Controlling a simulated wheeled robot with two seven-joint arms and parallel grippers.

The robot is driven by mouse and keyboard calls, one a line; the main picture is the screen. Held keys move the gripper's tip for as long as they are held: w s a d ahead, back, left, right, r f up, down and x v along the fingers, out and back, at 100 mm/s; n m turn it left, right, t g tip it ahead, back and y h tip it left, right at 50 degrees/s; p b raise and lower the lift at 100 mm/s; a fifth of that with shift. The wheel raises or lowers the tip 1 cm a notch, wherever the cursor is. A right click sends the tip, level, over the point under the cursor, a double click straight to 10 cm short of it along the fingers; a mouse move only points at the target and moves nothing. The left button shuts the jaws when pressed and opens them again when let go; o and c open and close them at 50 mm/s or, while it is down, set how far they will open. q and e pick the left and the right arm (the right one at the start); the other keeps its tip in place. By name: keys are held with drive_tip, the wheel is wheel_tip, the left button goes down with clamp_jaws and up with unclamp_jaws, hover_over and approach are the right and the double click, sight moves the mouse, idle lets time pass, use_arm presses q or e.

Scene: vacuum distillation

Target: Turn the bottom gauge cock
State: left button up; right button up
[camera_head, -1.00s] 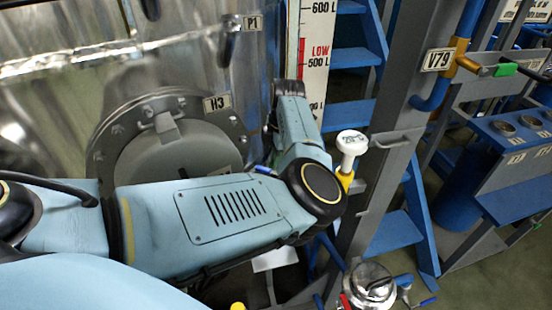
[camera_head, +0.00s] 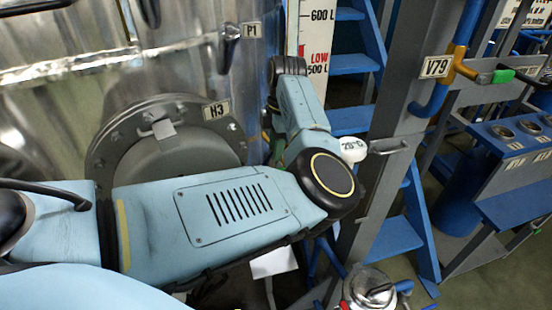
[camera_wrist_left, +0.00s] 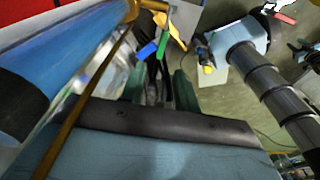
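The level gauge (camera_head: 316,40), a white scale strip with red LOW marking, stands upright at the top centre of the head view. I cannot tell whether a finger touches the handle. My right gripper is not in view.
A steel tank with flange H3 (camera_head: 165,150) stands behind my left arm. A grey post (camera_head: 385,130) and blue stairs (camera_head: 350,62) are to the right. A thin brass rod (camera_wrist_left: 85,100) runs close beside the gripper.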

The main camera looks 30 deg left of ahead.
use_arm(q)
drive_tip(key=shift+r, duration=1.7)
